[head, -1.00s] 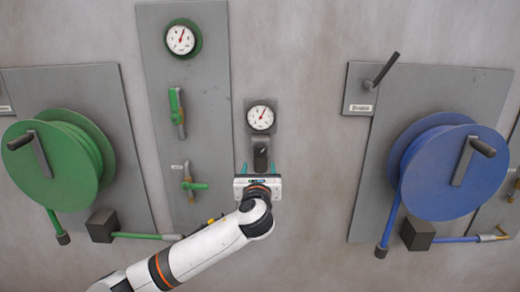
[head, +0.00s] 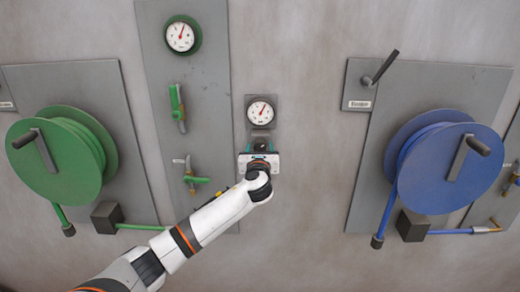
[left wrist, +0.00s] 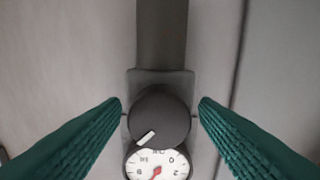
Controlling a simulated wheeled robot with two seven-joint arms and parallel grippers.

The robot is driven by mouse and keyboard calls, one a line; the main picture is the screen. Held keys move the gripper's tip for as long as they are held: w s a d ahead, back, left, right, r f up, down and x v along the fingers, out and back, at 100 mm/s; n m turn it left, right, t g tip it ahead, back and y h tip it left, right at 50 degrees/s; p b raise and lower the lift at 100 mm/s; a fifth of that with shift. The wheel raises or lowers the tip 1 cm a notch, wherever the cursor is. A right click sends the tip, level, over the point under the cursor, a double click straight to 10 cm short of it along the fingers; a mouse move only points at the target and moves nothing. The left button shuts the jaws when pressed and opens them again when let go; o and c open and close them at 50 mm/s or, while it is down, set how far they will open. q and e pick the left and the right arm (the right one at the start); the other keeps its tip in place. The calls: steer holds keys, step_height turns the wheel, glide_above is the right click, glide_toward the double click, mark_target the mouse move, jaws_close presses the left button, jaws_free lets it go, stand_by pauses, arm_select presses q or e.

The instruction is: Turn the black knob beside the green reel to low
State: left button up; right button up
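The black knob (head: 260,142) is on a small grey wall plate right of the green reel (head: 60,155), just below a round white gauge (head: 261,112). My left gripper (head: 259,152) is in front of it and covers its lower part in the head view. In the left wrist view the knob (left wrist: 160,112) lies between the two teal fingers (left wrist: 160,106), with a gap on each side. The fingers are apart and hold nothing. A white mark on the knob points to the lower left there. My right gripper is not in view.
A tall grey panel left of the knob carries another gauge (head: 182,36), a green-handled valve (head: 177,105) and a smaller tap (head: 190,176). A blue reel (head: 445,168) and a dark lever (head: 382,68) are at the right. The wall between knob and blue reel is bare.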

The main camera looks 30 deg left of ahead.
arm_select(q)
steer(key=c, duration=0.8)
